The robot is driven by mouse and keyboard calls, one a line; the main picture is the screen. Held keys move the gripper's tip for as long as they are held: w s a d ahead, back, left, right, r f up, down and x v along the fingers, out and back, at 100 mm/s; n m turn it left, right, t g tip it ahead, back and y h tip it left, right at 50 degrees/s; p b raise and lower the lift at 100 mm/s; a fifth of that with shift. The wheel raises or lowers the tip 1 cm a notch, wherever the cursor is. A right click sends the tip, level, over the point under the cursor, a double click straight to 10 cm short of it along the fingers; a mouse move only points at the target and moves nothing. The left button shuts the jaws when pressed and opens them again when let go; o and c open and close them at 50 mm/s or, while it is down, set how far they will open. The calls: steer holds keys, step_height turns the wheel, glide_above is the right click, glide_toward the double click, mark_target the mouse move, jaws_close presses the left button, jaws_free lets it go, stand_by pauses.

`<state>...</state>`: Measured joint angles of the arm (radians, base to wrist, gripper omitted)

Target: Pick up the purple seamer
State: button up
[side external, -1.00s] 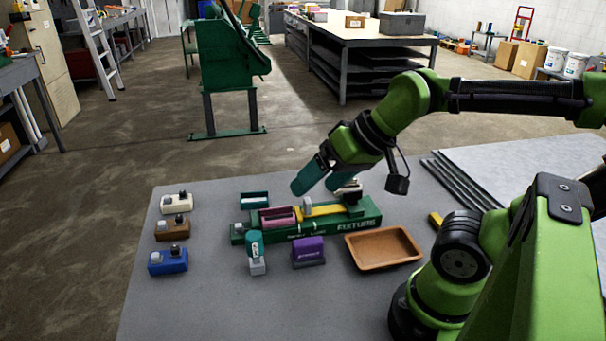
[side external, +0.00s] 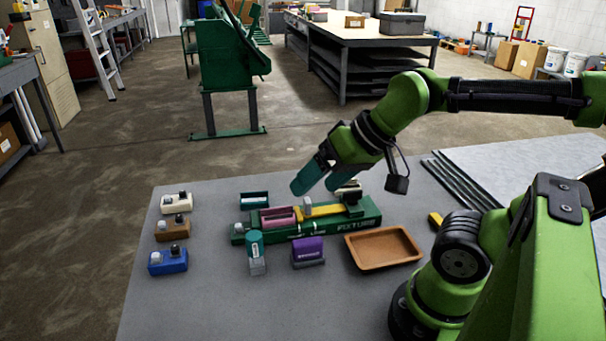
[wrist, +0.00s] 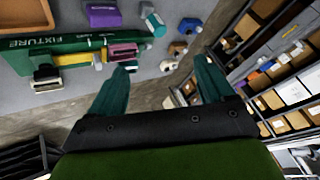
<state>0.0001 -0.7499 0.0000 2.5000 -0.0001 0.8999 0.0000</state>
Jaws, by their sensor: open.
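The purple seamer (side external: 308,251) stands on the grey table in front of the green fixture (side external: 370,219), between a teal-and-grey tool and a brown tray. It also shows at the top of the wrist view (wrist: 104,14). My gripper (side external: 309,184) is open and empty, above and behind the fixture, apart from the purple seamer. Its two teal fingers also show spread apart in the wrist view (wrist: 165,75). A pink block (side external: 277,216) and a yellow piece (side external: 326,210) sit on the fixture.
The brown tray (side external: 383,259) is right of the purple seamer, and the teal-and-grey tool (side external: 256,252) is left. White, brown (side external: 172,230) and blue (side external: 168,262) pieces line the table's left side. The front of the table is clear.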

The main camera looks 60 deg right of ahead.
steer(key=o, duration=0.4)
steer(key=shift+c, duration=0.2)
steer(key=m+g+h, duration=0.2)
steer(key=m+g, duration=0.3)
steer(key=g, duration=0.2)
glide_above(307, 241)
step_height(307, 241, down, 7)
steer(key=f, duration=1.1)
steer(key=shift+s+d, duration=0.2)
steer(key=shift+d, duration=0.1)
steer(key=shift+w+a+f, duration=0.1)
steer(key=shift+f, duration=1.3)
steer(key=shift+w+a+f, duration=0.1)
steer(key=shift+f, duration=1.3)
